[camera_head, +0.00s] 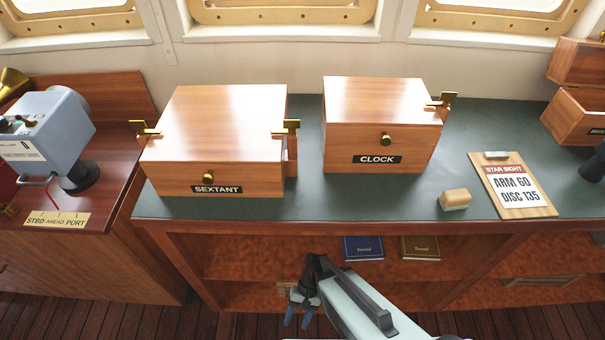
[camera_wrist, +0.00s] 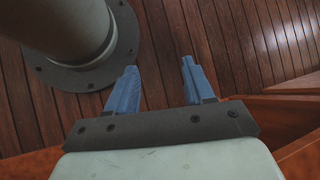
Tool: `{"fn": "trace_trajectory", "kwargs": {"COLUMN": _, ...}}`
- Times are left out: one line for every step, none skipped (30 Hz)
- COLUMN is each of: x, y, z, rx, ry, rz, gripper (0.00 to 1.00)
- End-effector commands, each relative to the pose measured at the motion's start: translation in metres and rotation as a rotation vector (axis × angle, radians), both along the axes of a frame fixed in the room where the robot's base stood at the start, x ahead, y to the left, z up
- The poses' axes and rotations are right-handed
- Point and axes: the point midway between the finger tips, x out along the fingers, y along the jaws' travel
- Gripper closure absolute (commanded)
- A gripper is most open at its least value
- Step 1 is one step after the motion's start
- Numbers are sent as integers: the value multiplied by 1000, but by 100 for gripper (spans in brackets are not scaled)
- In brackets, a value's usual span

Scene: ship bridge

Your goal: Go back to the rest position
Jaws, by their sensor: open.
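My gripper (camera_head: 301,318) is low in front of the green-topped counter in the head view, below the counter's front edge. Its blue fingers are apart with nothing between them. In the wrist view my gripper (camera_wrist: 160,85) points down toward the dark plank floor (camera_wrist: 175,30), its two blue fingers spread and empty.
On the counter (camera_head: 310,190) stand a closed SEXTANT box (camera_head: 215,135) and a closed CLOCK box (camera_head: 375,110). A sponge-like block (camera_head: 455,199) and a clipboard (camera_head: 513,185) lie at right. Books (camera_head: 363,248) sit on the shelf below. A grey instrument (camera_head: 50,130) stands left.

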Motion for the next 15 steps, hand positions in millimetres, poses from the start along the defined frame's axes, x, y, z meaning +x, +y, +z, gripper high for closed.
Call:
{"fn": "trace_trajectory", "kwargs": {"x": -2, "y": -19, "z": -3, "rx": -26, "ry": -10, "rz": -4, "gripper": 48}}
{"fn": "trace_trajectory", "kwargs": {"x": -2, "y": -29, "z": -5, "rx": -41, "ry": -17, "rz": -1, "gripper": 48}}
{"fn": "trace_trajectory", "kwargs": {"x": -3, "y": -43, "z": -8, "rx": -64, "ry": -26, "rz": 2, "gripper": 48}}
{"fn": "trace_trajectory", "kwargs": {"x": -3, "y": -53, "z": -10, "rx": -81, "ry": -33, "rz": 4, "gripper": 48}}
{"fn": "trace_trajectory", "kwargs": {"x": -5, "y": -63, "z": -12, "rx": -96, "ry": -38, "rz": 8, "gripper": 48}}
{"fn": "trace_trajectory", "kwargs": {"x": -7, "y": -77, "z": -15, "rx": -117, "ry": -44, "rz": 13, "gripper": 48}}
{"fn": "trace_trajectory", "kwargs": {"x": -8, "y": -87, "z": -16, "rx": -133, "ry": -50, "rz": 16, "gripper": 48}}
{"fn": "trace_trajectory", "kwargs": {"x": -10, "y": -96, "z": -18, "rx": -147, "ry": -55, "rz": 21, "gripper": 48}}
{"fn": "trace_trajectory", "kwargs": {"x": -12, "y": -109, "z": -20, "rx": -168, "ry": -61, "rz": 26, "gripper": 48}}
{"fn": "trace_trajectory", "kwargs": {"x": -14, "y": -118, "z": -21, "rx": -183, "ry": -64, "rz": 29, "gripper": 48}}
{"fn": "trace_trajectory", "kwargs": {"x": -17, "y": -127, "z": -22, "rx": -196, "ry": -66, "rz": 34, "gripper": 48}}
{"fn": "trace_trajectory", "kwargs": {"x": -19, "y": -138, "z": -23, "rx": -213, "ry": -70, "rz": 40, "gripper": 48}}
{"fn": "trace_trajectory", "kwargs": {"x": -21, "y": -146, "z": -24, "rx": -225, "ry": -73, "rz": 46, "gripper": 48}}
{"fn": "trace_trajectory", "kwargs": {"x": -23, "y": -153, "z": -24, "rx": -236, "ry": -75, "rz": 50, "gripper": 48}}
{"fn": "trace_trajectory", "kwargs": {"x": -26, "y": -161, "z": -25, "rx": -249, "ry": -78, "rz": 56, "gripper": 48}}
